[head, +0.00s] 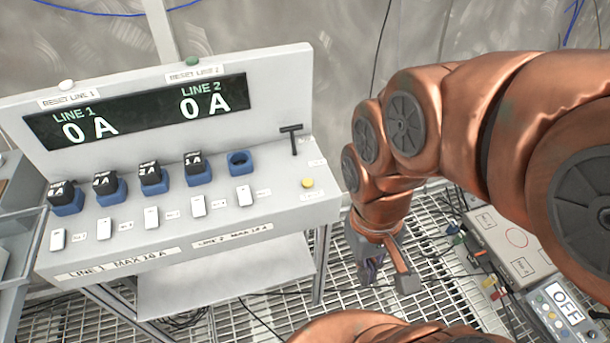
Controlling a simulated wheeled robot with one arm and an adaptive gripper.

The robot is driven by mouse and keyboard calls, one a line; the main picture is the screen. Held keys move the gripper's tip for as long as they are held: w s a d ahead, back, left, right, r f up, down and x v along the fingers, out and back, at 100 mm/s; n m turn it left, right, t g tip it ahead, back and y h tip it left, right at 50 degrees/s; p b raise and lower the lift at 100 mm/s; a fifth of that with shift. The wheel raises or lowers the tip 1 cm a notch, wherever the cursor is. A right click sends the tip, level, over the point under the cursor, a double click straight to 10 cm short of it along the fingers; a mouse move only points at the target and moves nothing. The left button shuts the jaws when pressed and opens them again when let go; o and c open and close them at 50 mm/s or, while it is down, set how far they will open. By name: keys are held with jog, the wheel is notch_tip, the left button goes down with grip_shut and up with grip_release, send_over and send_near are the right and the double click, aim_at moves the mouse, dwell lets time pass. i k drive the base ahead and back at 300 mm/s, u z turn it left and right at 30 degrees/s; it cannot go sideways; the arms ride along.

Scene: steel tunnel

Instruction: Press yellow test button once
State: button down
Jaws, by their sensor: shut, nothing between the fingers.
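The yellow test button (307,183) sits near the right end of the grey sloped panel (270,210), with a small white label below it. My gripper (388,277) hangs to the right of the panel, off its right edge, pointing down over the grated floor. It is shut with nothing held, and it is apart from the button. The button is fully visible. The panel's display (140,112) reads 0 A for LINE 1 and 0 A for LINE 2.
Several black fuses stand in blue sockets, and one blue socket (240,163) is empty. White switches line the front. A black T-handle (291,138) rises just behind the button. A device showing OFF (566,303) is at lower right. Loose cables lie on the grating.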

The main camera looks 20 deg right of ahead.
aim_at(307, 183)
jog(key=u, duration=1.65)
jog(key=k, duration=1)
jog(key=u, duration=0.65)
